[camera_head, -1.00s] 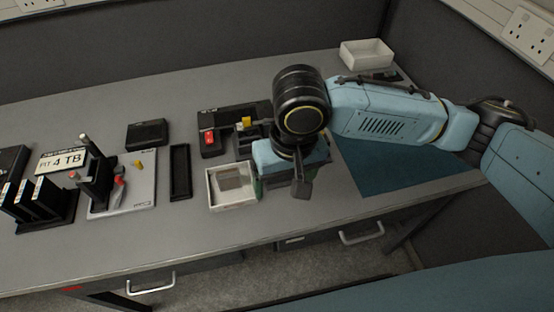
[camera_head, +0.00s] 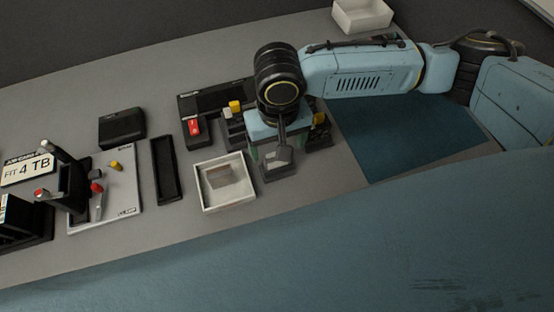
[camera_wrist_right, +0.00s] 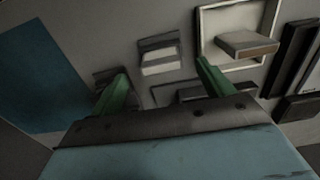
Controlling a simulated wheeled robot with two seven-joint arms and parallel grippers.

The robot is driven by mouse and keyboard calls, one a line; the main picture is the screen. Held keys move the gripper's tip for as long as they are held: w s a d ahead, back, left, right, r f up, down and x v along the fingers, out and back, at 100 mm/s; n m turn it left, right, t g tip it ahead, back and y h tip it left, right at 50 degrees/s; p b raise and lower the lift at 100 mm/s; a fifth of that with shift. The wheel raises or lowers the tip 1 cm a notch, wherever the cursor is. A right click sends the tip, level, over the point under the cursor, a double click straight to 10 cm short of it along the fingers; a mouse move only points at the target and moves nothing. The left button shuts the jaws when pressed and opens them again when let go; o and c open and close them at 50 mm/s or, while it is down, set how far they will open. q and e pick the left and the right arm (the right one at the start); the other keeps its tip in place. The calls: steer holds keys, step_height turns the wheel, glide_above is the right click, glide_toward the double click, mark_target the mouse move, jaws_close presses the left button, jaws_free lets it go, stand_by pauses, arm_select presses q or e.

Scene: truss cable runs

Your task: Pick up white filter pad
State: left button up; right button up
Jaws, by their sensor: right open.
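My right gripper (camera_wrist_right: 162,70) is open, with two green fingers spread apart and nothing held between them. In the head view its fingers are mostly hidden under my blue wrist, just right of a small white tray (camera_head: 244,207). In the wrist view a pale, whitish block (camera_wrist_right: 161,64) with a grey band above it shows between and beyond the fingertips. It may be the white filter pad; I cannot tell for sure. A flat grey-brown block (camera_wrist_right: 246,44) lies in the white tray in the wrist view. My left gripper is not in view.
A black fixture with a red switch (camera_head: 194,127) and a yellow piece (camera_head: 235,106) stands behind the tray. A narrow black tray (camera_head: 167,170) lies left of it. A dark blue mat (camera_head: 410,135) is bare at right. A white bin (camera_head: 362,16) stands at the back.

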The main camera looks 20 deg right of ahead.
steer(key=f, duration=0.3)
steer(key=f+b, duration=0.1)
steer(key=shift+w+f, duration=0.25)
steer(key=shift+f, duration=0.3)
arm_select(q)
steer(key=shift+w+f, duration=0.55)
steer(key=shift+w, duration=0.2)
arm_select(e)
steer(key=c, duration=1.1)
steer(key=shift+o, duration=0.2)
